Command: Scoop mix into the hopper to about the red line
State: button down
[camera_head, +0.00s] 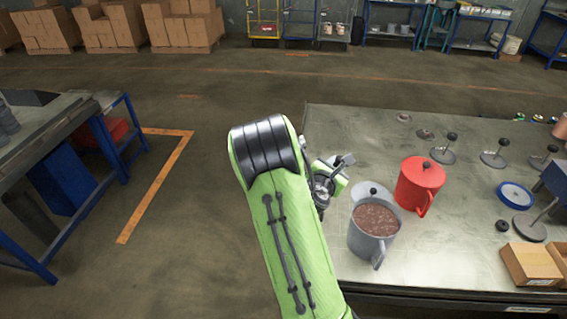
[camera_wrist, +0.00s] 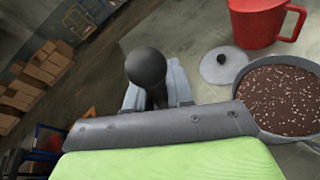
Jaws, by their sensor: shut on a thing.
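A grey mug-like pot (camera_head: 362,245) full of brown speckled mix (camera_head: 376,217) stands open near the table's left edge. It also shows at the right of the wrist view, with its mix (camera_wrist: 285,98). A grey lid (camera_head: 361,188) with a black knob lies behind it. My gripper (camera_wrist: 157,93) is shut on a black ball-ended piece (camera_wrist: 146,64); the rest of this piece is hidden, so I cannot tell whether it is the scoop. In the head view my gripper is left of the pot, mostly behind my arm. I cannot make out a hopper or red line.
A red lidded pot (camera_head: 420,182) stands right of the grey pot. Several knobbed metal stands, a blue-rimmed disc (camera_head: 515,195) and a cardboard box (camera_head: 530,264) are on the right of the grey table (camera_head: 345,130). Open floor lies left of the table.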

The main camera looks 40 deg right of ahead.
jog(key=s+d+r+m+g+y+p, duration=0.1)
jog(key=s+d+r+m+g+p, duration=0.3)
jog(key=s, duration=0.4)
jog(key=s+d+r+m+g+p, duration=0.1)
jog(key=s+d+r+g+p, duration=0.15)
jog(key=s+g, duration=0.4)
notch_tip(320, 180, down, 8)
jog(key=d+n+y+b, duration=0.1)
jog(key=d+y, duration=0.1)
jog(key=s+a+f+m+t+h+b, duration=0.2)
jog(key=a+f+h+b, duration=0.15)
jog(key=f+b, duration=0.8)
jog(key=s+a+r+m+h+b, duration=0.1)
jog(key=s+a+r+b, duration=0.1)
jog(key=r+b, duration=0.3)
jog(key=s+a+r+m+h+b, duration=0.1)
jog(key=s+a+r+h+b, duration=0.1)
jog(key=r+b, duration=0.3)
notch_tip(320, 180, up, 4)
jog(key=shift+r+m+t, duration=0.1)
jog(key=shift+m+t, duration=0.2)
jog(key=shift+t, duration=0.05)
dwell(0.4)
